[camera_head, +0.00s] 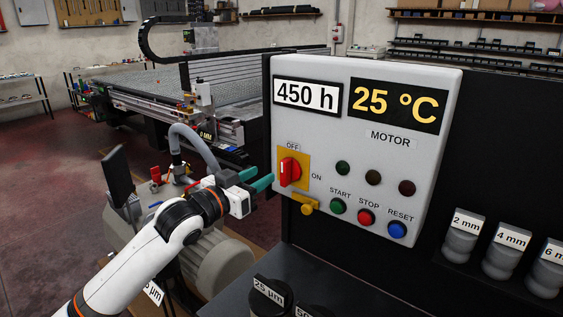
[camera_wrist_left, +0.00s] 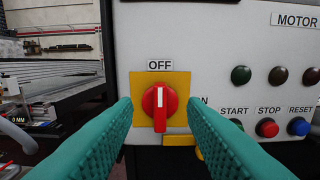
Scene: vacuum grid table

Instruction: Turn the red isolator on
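The red isolator (camera_head: 289,171) is a red rotary knob on a yellow plate on the front of the grey control panel (camera_head: 433,90). Its white mark points up at the OFF label (camera_head: 292,147); the ON label (camera_head: 316,177) is to its right. In the left wrist view the red isolator (camera_wrist_left: 159,104) sits between and beyond the two teal fingers. My left gripper (camera_head: 256,179) is open, just left of the knob and facing it, with no visible contact; its fingers (camera_wrist_left: 165,135) also frame the knob in the wrist view. My right gripper is not in view.
A yellow padlock-like piece (camera_head: 307,206) hangs below the yellow plate. Green START (camera_head: 338,206), red STOP (camera_head: 366,216) and blue RESET (camera_head: 397,230) buttons sit to the right. Labelled grey cylinders (camera_head: 463,240) stand at the right. A motor (camera_head: 220,262) is below my left arm.

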